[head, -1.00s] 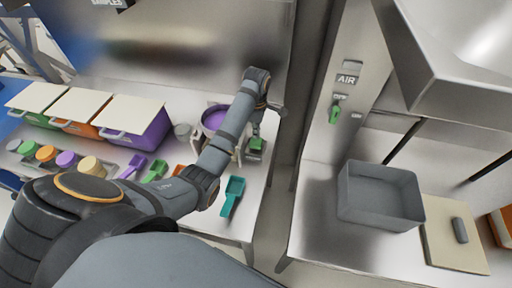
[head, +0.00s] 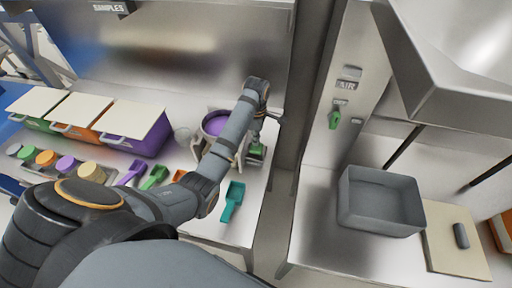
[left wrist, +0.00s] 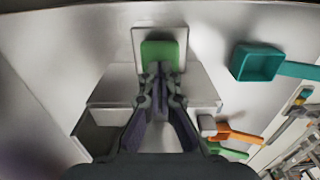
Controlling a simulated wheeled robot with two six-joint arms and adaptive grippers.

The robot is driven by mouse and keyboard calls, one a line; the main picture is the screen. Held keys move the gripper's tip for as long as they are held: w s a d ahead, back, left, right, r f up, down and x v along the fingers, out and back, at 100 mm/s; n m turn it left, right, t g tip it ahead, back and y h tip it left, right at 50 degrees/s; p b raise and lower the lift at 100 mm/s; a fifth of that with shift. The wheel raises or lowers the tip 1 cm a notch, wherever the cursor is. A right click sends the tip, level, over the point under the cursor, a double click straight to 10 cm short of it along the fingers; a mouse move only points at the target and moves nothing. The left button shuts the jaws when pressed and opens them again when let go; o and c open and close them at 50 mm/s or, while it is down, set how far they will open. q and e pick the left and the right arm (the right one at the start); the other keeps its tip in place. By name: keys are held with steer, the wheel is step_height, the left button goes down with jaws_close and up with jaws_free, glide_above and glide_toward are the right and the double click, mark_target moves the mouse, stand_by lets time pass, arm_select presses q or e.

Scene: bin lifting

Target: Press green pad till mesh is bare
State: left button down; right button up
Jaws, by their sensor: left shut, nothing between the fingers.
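The green pad (head: 256,153) sits on a small pale block beside the sieve stand at the bench's right side. It also shows in the left wrist view (left wrist: 160,55), top centre. My left gripper (head: 259,139) points down at the pad with its fingers shut and empty. In the wrist view the fingertips (left wrist: 160,76) overlap the pad's near edge; I cannot tell whether they touch it. A round sieve (head: 215,123) holds purple material, and my forearm partly hides it. Its mesh does not show bare. My right gripper is out of view.
Lidded purple (head: 142,143), orange and green bins stand at the left. Purple, green and teal scoops (head: 233,200) lie near my arm. A grey tray (head: 380,200) stands on the right bench, beyond a gap. A green valve handle (head: 334,119) is under the AIR label.

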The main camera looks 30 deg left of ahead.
arm_select(q)
steer(key=shift+f, duration=0.1)
stand_by(0.4)
steer(key=shift+f, duration=1.3)
steer(key=r+p, duration=0.1)
steer(key=p, duration=0.1)
steer(key=shift+r+p, duration=0.3)
steer(key=shift+r, duration=0.05)
steer(key=shift+f, duration=0.1)
steer(key=shift+f, duration=0.1)
steer(key=shift+f, duration=0.65)
steer(key=shift+r+p, duration=0.85)
steer(key=shift+p, duration=0.25)
steer(key=shift+f, duration=0.2)
